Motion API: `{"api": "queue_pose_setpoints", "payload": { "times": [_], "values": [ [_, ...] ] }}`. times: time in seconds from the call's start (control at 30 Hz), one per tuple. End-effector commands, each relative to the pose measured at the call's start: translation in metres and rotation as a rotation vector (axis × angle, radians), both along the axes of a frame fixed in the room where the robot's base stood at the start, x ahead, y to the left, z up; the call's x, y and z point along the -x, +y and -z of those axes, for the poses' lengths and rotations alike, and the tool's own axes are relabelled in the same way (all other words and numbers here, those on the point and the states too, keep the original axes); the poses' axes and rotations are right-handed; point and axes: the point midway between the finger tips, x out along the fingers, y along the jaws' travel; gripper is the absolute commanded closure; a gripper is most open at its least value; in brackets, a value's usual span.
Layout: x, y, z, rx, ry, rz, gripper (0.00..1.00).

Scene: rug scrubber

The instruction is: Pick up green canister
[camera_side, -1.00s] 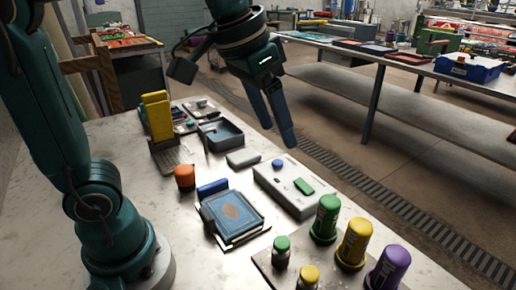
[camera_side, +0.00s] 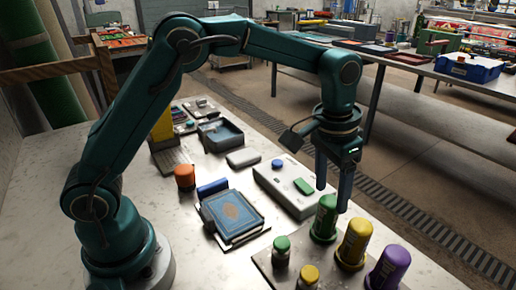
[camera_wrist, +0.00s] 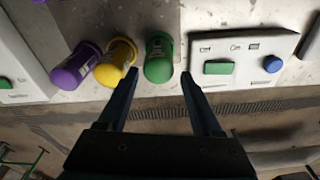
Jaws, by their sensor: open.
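The green canister (camera_side: 325,218) stands upright at the front right of the table, beside a yellow canister (camera_side: 354,243) and a purple canister (camera_side: 387,268). My gripper (camera_side: 333,198) points down with its fingers apart and nothing between them. In the side view its fingertips are close above the green canister, one overlapping its top edge. In the wrist view the green canister (camera_wrist: 159,58) lies just ahead of the open fingers (camera_wrist: 160,76), nearer the left one. The yellow canister (camera_wrist: 116,62) is close by the left fingertip. I cannot tell whether any finger touches a canister.
A white box with a green and a blue button (camera_side: 270,180) stands just behind the green canister. Small green-capped (camera_side: 281,251) and yellow-capped (camera_side: 308,277) jars stand in front.

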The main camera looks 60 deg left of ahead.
Motion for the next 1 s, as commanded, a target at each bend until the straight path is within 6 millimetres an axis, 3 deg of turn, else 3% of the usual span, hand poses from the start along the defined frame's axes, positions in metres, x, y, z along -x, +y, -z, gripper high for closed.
{"api": "queue_pose_setpoints", "payload": {
  "times": [0.27,0.53,0.87,1.0],
  "values": [
    [-0.002,-0.001,0.024,0.000,0.002,0.000,0.33],
    [-0.003,-0.003,0.061,-0.001,0.003,0.000,0.33],
    [-0.005,-0.004,0.069,0.001,-0.002,0.000,0.33],
    [-0.005,-0.004,0.069,0.001,-0.002,0.000,0.83]
  ]
}}
